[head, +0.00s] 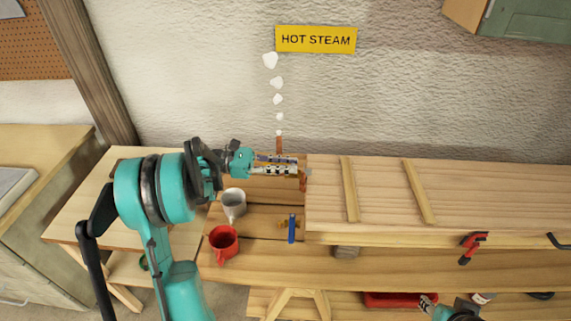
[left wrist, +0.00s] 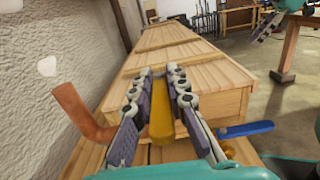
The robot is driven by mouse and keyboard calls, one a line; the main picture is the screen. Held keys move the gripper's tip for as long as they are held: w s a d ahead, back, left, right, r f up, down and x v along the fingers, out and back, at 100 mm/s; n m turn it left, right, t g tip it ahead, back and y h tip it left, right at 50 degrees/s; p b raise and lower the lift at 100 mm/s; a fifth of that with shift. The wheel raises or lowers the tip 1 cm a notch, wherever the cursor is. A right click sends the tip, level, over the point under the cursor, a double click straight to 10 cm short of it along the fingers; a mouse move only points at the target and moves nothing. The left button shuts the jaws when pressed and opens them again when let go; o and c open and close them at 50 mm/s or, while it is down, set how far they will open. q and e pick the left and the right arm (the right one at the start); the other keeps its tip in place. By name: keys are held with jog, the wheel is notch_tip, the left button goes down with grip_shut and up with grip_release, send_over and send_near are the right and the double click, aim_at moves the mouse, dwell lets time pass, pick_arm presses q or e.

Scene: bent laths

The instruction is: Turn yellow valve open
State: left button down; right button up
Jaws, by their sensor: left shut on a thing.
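The yellow valve handle (left wrist: 161,122) shows in the left wrist view as a yellow bar between my left gripper's fingers, pointing away along the bench. My left gripper (left wrist: 160,92) is shut on it. In the head view my left gripper (head: 296,170) reaches right, just left of the long wooden box, and hides the yellow handle. A copper pipe (left wrist: 78,112) stands beside the fingers, with white steam puffs (head: 277,83) rising above it in the head view. My right gripper (head: 428,302) is low at the right in the head view; its jaws are too small to read.
A blue valve handle (head: 291,228) is nearer the bench front. The long wooden box (head: 380,190) fills the right. A yellow HOT STEAM sign (head: 316,39) hangs on the wall.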

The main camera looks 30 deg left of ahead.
pick_arm(q)
jog(key=c, duration=1.5)
grip_release()
jog(key=shift+a, duration=0.1)
jog(key=v, duration=0.7)
jog(key=shift+s+a, duration=0.1)
